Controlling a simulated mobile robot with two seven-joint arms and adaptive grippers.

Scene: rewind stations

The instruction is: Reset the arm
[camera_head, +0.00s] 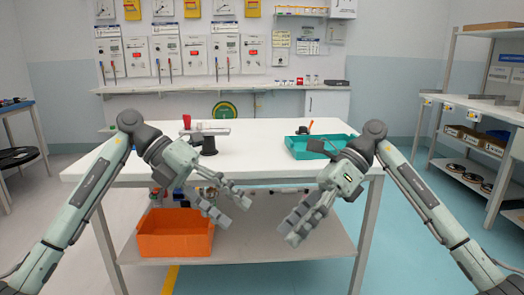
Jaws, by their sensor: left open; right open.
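My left gripper (226,204) is open and empty in front of the white table's near edge, left of the middle. My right gripper (303,222) is open and empty in front of the same edge, right of the middle. Neither touches anything that I can see. On the white table (250,160) stands a small device with a dark base and a pale horizontal arm (208,131). A red part (187,121) stands upright at its left end. A teal tray (303,154) is at the right of the table, partly hidden by my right arm, with a small orange-and-dark item by it.
An orange bin (175,240) sits on the lower shelf (270,245) at left. A counter (150,88) runs along the back wall, with a green round item (224,110) below it. Shelving (480,110) stands at right and another table at far left. The tabletop's middle is clear.

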